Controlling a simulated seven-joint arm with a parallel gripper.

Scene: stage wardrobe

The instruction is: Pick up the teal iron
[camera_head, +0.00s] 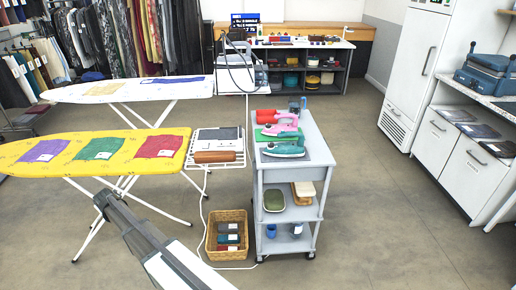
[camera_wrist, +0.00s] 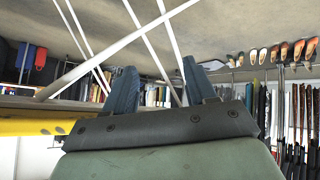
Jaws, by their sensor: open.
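The teal iron (camera_head: 284,149) lies on the top of the grey cart (camera_head: 318,155), at its near end. A pink iron (camera_head: 280,127) stands just behind it, and a grey-blue iron (camera_head: 298,104) is at the far end of the cart top. My gripper (camera_head: 103,199) is well left of the cart, near the legs of the yellow ironing board. In the wrist view, its two blue fingers (camera_wrist: 160,78) are apart with nothing between them. The teal iron cannot be made out in the wrist view.
The yellow ironing board (camera_head: 122,151) carries several coloured cloths. A white wire rack with a brown roll (camera_head: 215,157) sits between board and cart. A wicker basket (camera_head: 209,246) and a white cord lie on the floor. The floor right of the cart is clear.

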